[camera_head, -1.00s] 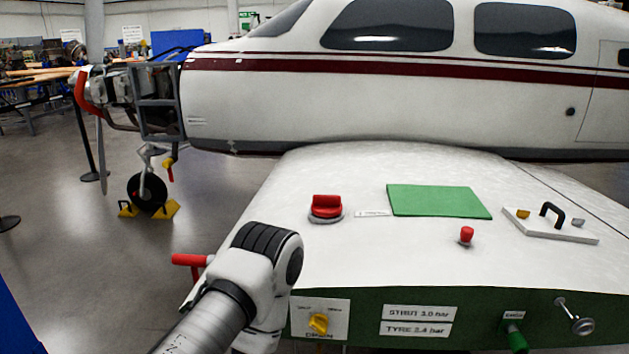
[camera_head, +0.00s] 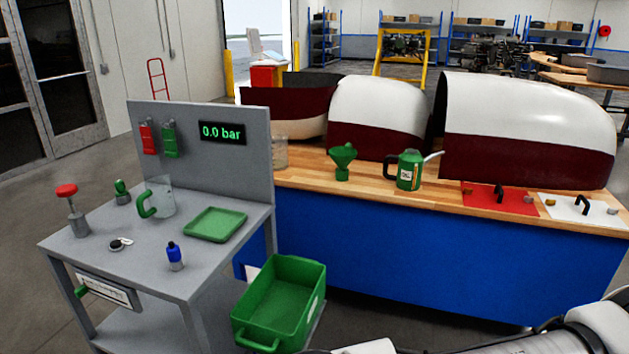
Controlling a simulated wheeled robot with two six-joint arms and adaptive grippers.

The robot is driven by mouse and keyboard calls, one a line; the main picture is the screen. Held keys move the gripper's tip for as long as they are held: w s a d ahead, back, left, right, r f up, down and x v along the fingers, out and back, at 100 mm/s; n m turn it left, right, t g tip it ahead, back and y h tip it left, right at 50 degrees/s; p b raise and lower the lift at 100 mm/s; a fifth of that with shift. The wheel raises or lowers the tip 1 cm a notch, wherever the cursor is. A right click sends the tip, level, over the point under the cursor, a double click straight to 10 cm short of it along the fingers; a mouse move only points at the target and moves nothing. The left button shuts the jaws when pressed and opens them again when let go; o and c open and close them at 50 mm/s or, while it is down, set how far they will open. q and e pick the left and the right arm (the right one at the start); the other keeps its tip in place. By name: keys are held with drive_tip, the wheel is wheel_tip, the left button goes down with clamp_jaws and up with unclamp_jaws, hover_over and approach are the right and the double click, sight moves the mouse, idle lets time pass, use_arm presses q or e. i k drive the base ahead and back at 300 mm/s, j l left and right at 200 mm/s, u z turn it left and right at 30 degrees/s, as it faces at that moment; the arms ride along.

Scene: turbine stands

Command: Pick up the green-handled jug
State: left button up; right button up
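The green-handled jug (camera_head: 164,198) is a clear jug standing upright on the top of the grey cart (camera_head: 110,248), at the left of the head view. Its green handle is on its left side, turned toward me. Neither of my grippers shows.
Around the jug stand a red-topped valve (camera_head: 70,208), a small green-topped item (camera_head: 122,193), a blue bottle (camera_head: 174,256) and a green tray (camera_head: 216,224). The cart's upright panel rises behind. A green crate (camera_head: 282,300) sits right of the cart, before the blue bench (camera_head: 400,255).

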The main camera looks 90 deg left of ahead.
sight(159, 193)
drive_tip(key=u, duration=3.7)
drive_tip(key=i+j+z, duration=0.1)
drive_tip(key=i+j, duration=0.15)
drive_tip(key=i+j+z, duration=0.15)
drive_tip(key=j, duration=0.3)
drive_tip(key=i+j+z, duration=0.1)
drive_tip(key=i+j, duration=0.2)
drive_tip(key=j, duration=0.1)
